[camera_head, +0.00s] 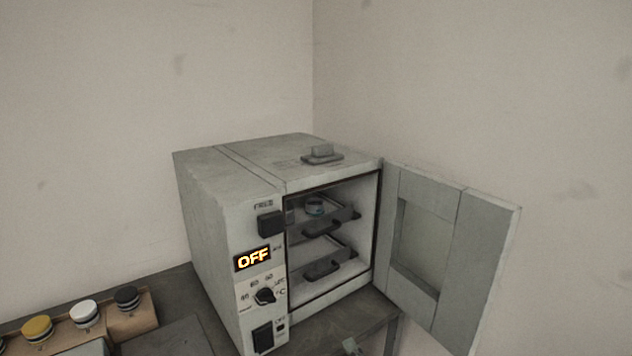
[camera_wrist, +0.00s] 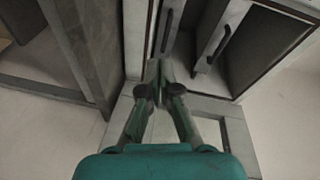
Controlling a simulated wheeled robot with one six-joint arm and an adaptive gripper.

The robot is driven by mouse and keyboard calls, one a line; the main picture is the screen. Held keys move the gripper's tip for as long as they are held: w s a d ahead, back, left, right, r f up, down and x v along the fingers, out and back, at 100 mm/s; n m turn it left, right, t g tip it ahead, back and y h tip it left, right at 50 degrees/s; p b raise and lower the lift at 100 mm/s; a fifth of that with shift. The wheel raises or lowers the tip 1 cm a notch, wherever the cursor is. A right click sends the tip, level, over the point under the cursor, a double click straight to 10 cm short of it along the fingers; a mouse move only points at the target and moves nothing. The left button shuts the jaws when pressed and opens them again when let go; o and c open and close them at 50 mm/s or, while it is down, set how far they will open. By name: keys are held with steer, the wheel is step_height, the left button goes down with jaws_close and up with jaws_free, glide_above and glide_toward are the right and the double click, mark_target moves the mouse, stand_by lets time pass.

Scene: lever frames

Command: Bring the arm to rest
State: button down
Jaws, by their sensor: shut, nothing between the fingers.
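My gripper (camera_wrist: 160,72) shows in the wrist view with its two fingers together, shut and empty. It is in front of a grey cabinet-like body with dark handles, close to a pale framed panel.
A wooden rack (camera_head: 143,315) with yellow, white and black capped jars stands at the lower left of the head view. Plain walls (camera_head: 480,90) meet behind the oven. The open door takes up the space to the oven's right.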

steer(key=s+d+f+n+h, duration=0.1)
steer(key=s+d+f+h, duration=0.2)
steer(key=s, duration=0.6)
steer(key=s+d+f+n, duration=0.1)
steer(key=s+d+f, duration=0.1)
steer(key=s+f, duration=0.45)
steer(key=s+d+f+n+h, duration=0.1)
steer(key=s+d+f+h, duration=0.15)
steer(key=s, duration=0.85)
steer(key=s+d+r+n, duration=0.1)
steer(key=s+r+n, duration=0.1)
steer(key=s, duration=0.6)
steer(key=s+d+r+n, duration=0.1)
steer(key=s+r+n, duration=0.2)
steer(key=s, duration=0.4)
steer(key=s+r+n+h, duration=0.1)
steer(key=s+r+n, duration=0.1)
steer(key=s, duration=0.6)
steer(key=shift+s+d+r+n+g, duration=0.3)
steer(key=shift+s+d+r, duration=0.1)
steer(key=shift+r, duration=0.35)
